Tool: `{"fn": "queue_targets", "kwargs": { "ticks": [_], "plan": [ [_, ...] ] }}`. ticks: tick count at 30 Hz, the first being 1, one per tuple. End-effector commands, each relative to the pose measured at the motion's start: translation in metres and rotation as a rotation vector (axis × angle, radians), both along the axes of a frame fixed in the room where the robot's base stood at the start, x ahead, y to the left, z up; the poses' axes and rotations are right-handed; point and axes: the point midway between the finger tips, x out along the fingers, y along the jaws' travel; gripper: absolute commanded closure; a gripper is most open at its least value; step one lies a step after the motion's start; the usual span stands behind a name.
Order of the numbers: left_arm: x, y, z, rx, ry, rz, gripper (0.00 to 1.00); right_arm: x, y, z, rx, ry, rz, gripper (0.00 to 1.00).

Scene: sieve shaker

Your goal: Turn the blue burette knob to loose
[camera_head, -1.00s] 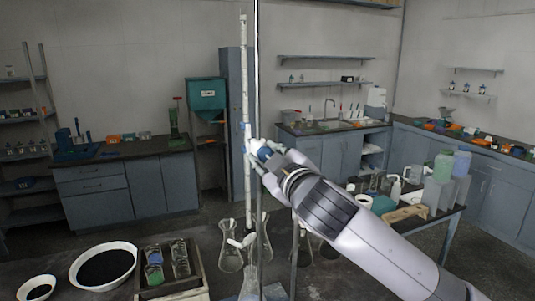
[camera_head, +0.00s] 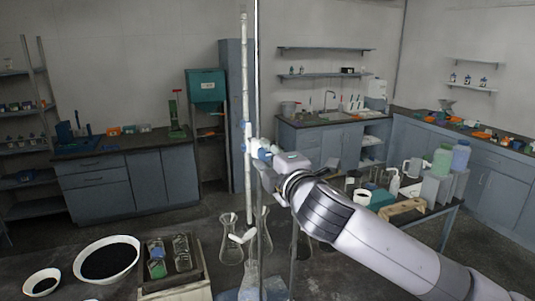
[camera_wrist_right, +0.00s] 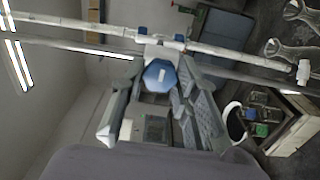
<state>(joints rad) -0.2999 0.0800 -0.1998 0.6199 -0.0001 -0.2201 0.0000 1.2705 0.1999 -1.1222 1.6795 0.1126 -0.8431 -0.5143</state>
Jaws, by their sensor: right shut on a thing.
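The burette (camera_head: 247,90) stands upright in a tall stand with a thin metal rod (camera_head: 259,60). The blue knob (camera_head: 263,152) sits at mid-height beside the burette; in the right wrist view it is a faceted blue knob (camera_wrist_right: 160,75). My right gripper (camera_head: 268,158) comes in from the right and is shut on the blue knob. In the wrist view the knob lies between the two fingers of this gripper (camera_wrist_right: 158,88). Part of the knob is hidden by the fingers in the head view. My left gripper is not in view.
Glass flasks (camera_head: 231,240) stand below the burette. A wooden box with bottles (camera_head: 195,268) and a white bowl with dark contents (camera_head: 134,256) are at the front left. A side table with bottles and a wooden rack (camera_head: 403,206) is behind my right arm.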

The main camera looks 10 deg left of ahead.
Motion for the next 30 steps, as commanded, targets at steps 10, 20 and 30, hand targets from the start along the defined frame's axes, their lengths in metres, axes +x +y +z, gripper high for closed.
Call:
{"fn": "queue_targets", "kwargs": {
  "ticks": [10, 20, 30],
  "plan": [
    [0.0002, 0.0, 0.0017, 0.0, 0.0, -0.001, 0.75, -0.0003, 0.0005, -0.0027, -0.045, -0.024, 0.001, 1.0],
    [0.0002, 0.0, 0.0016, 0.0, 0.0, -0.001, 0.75, -0.0002, 0.0005, -0.0031, -0.046, -0.025, 0.001, 0.71],
    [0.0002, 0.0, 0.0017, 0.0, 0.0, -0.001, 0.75, -0.0001, 0.0002, -0.0014, -0.043, -0.027, 0.0, 0.5]
  ]
}}
